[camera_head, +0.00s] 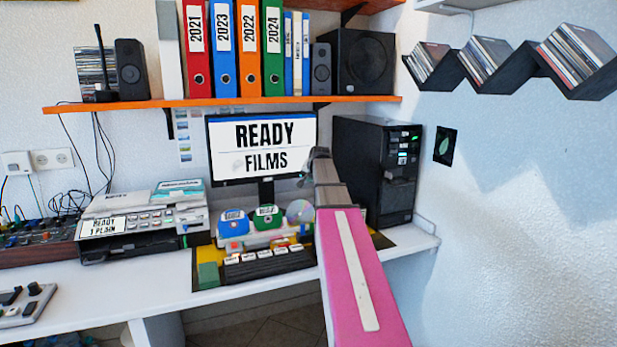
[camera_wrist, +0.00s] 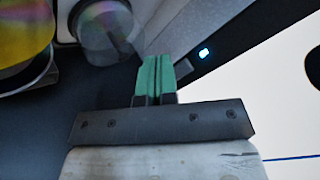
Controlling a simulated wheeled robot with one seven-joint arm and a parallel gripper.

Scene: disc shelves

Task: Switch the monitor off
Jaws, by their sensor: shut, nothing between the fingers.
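The monitor (camera_head: 262,135) stands at the back of the desk. Its screen is lit and reads "READY FILMS". In the wrist view its bright screen (camera_wrist: 260,105) fills the right side, bordered by a dark bezel with a small bluish-white light (camera_wrist: 204,53). My gripper (camera_wrist: 157,60) has green fingers pressed together, with nothing between them. The fingertips appear close to the bezel, left of the light; a small grey piece (camera_wrist: 184,67) shows beside them. I cannot tell whether they touch. In the head view my arm hides the monitor's lower right corner.
A black computer tower (camera_head: 350,165) stands right of the monitor. Blue and green containers (camera_head: 266,216), a shiny disc (camera_head: 299,211) and a keyboard (camera_head: 270,264) lie below the screen. A printer-like machine (camera_head: 142,218) stands left. An orange shelf (camera_head: 225,102) with binders and speakers hangs above.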

